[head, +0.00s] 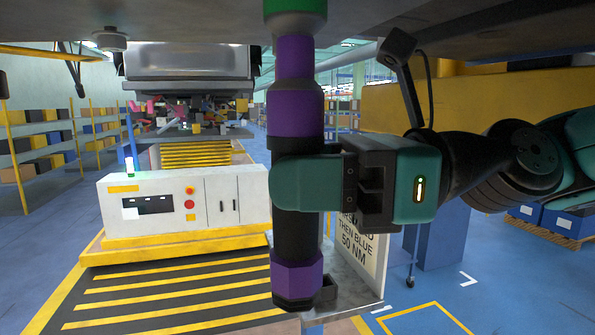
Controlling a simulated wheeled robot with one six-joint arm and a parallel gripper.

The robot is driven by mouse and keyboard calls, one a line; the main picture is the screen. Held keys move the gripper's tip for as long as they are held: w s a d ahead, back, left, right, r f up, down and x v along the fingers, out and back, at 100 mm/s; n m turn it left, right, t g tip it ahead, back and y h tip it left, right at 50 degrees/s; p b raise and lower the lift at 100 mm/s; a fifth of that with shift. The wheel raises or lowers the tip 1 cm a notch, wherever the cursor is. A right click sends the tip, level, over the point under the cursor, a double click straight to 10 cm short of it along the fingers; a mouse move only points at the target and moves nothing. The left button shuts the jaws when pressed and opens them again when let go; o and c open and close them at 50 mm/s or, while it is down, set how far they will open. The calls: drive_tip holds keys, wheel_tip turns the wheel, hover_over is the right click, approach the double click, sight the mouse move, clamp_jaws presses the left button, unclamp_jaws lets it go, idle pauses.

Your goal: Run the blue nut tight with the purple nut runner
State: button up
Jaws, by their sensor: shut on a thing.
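The purple nut runner (296,102) stands upright in the middle of the head view. It has a dark grip and a purple lower end with a black foot. My gripper (305,184) is shut on the runner's dark middle, coming in from the right. The blue nut is not visible.
A grey vehicle underside (200,24) hangs low overhead. A sign (362,243) reading "THEN BLUE 50 NM" stands behind my gripper on a metal stand (345,305). A white control cabinet (160,205) on a yellow base is at left. Striped floor lies in front of it.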

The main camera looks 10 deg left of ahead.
drive_tip(key=shift+r+p, duration=0.45)
drive_tip(key=shift+r, duration=0.15)
idle(1.9)
